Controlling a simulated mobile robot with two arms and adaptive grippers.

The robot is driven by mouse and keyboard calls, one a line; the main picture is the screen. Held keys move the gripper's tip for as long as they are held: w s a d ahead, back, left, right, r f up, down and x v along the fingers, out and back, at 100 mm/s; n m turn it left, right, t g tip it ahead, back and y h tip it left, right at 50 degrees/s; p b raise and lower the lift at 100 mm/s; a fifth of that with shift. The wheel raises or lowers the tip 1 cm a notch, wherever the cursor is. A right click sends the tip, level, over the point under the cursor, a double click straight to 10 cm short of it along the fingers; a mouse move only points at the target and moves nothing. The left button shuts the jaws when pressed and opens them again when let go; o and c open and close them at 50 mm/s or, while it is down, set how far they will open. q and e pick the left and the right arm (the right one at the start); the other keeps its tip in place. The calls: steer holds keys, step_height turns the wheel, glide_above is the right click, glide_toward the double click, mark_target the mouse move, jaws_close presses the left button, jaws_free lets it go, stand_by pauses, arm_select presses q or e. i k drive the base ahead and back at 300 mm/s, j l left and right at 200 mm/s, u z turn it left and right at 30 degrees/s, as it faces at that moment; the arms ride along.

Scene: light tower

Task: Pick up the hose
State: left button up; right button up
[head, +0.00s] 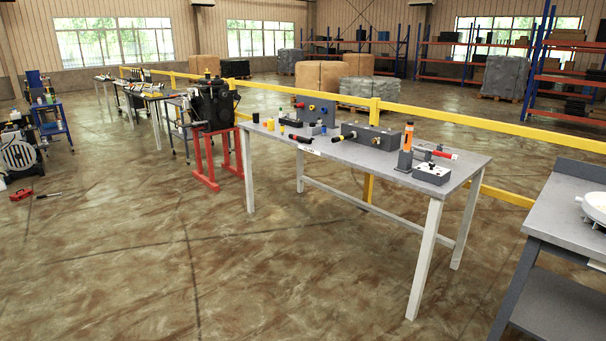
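I cannot make out a hose for certain at this distance. The grey workbench (300,163) in the middle holds several small fittings and tools. Dark cylindrical pieces (301,139) lie near its left front edge. An orange-and-dark upright piece (408,138) stands toward the right, beside a small grey box (432,173) and a red-handled tool (444,154). Neither of my grippers is in view.
A yellow railing (480,124) runs behind the bench. An engine on a red stand (212,110) is left of it. Another grey table (572,190) is at the right edge. The floor in front is clear.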

mark_target(306, 140)
steer(key=i+j, duration=0.1)
steer(key=i, duration=0.5)
steer(key=i+j, duration=0.1)
steer(key=i, duration=0.55)
steer(key=i+j, duration=0.1)
steer(key=i, duration=0.5)
steer(key=i+z, duration=0.1)
steer(key=i, duration=0.5)
steer(key=j, duration=0.1)
